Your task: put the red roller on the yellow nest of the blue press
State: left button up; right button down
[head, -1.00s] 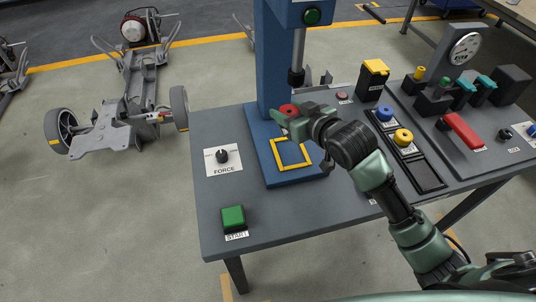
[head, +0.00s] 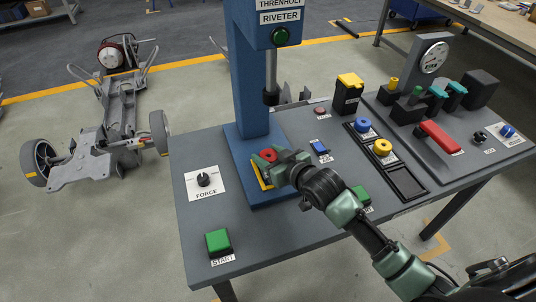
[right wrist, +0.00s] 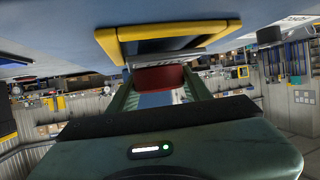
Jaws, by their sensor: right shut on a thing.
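The red roller (head: 269,155) is between the fingers of my right gripper (head: 276,161), which is shut on it. The yellow nest (head: 257,175) is a square frame on the base of the blue press (head: 250,80). In the head view the roller and fingers cover much of the nest. In the right wrist view the roller (right wrist: 160,78) shows between the fingers, close to the yellow nest (right wrist: 122,45). It looks a little above the nest; I cannot tell whether they touch. My left gripper is not in view.
The press's dark ram (head: 271,85) hangs above and behind the roller. A FORCE knob (head: 204,180) and green START button (head: 218,242) are to the left. Yellow (head: 382,148) and blue (head: 362,125) rollers stand in a tray at the right. A red-handled part (head: 440,137) lies beyond.

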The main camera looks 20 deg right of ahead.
jog(key=shift+f, duration=0.2)
jog(key=c, duration=1)
grip_release()
jog(key=shift+f, duration=0.1)
jog(key=o, duration=0.4)
jog(key=shift+c, duration=0.2)
jog(key=shift+s+r, duration=0.15)
jog(key=shift+r, duration=0.25)
jog(key=v, duration=1.1)
jog(key=shift+s+d+r, duration=0.15)
jog(key=shift+s+r, duration=0.05)
jog(key=shift+s, duration=0.15)
